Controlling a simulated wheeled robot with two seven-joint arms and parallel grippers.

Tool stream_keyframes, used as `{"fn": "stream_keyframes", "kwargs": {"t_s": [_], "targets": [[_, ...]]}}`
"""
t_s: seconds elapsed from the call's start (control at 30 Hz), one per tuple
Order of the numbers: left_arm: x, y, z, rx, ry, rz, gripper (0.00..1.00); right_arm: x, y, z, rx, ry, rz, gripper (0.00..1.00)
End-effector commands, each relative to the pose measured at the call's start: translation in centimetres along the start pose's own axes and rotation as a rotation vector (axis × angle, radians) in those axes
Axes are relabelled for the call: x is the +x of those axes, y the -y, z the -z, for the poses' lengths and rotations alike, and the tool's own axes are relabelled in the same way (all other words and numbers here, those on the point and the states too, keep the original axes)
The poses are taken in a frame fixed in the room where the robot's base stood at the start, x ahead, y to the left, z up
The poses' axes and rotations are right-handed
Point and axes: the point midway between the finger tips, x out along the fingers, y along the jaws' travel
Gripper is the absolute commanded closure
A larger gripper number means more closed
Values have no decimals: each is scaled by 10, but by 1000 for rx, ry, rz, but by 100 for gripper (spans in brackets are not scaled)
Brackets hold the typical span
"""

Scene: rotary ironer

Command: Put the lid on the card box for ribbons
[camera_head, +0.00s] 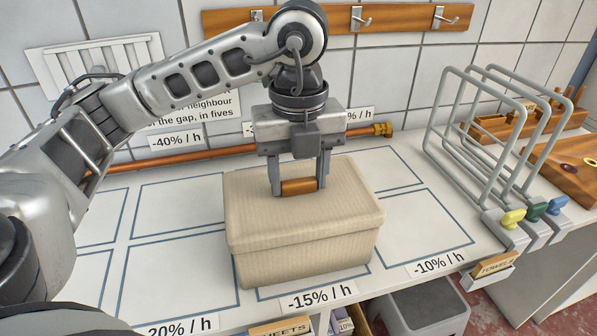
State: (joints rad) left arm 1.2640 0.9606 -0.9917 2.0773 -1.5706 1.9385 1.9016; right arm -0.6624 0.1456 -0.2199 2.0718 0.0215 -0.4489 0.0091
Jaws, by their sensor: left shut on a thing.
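The card box (300,262) is tan and stands on the white counter, over the outlined cell behind the "-15% / h" label. Its lid (335,215) sits over the top of the box, with its rim around the box's upper edge as far as the front and right sides show. My left gripper (299,188) comes down from above and is shut on the lid's orange-brown handle (299,187). The inside of the box is hidden. My right gripper is not in view.
Grey wire racks (500,140) with coloured knobs stand at the right. A copper pipe (190,158) runs along the back wall. Outlined cells to the left (180,275) and right (425,225) are bare. A grey bin (425,310) stands below the counter.

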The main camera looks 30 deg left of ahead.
Motion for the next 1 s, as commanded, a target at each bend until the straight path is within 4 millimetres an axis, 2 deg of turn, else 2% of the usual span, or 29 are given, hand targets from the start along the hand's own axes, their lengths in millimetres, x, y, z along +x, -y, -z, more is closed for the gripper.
{"fn": "stream_keyframes", "kwargs": {"t_s": [1.0], "targets": [[2, 0, 0, 0, 0, 0, 73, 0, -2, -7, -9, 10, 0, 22]]}}
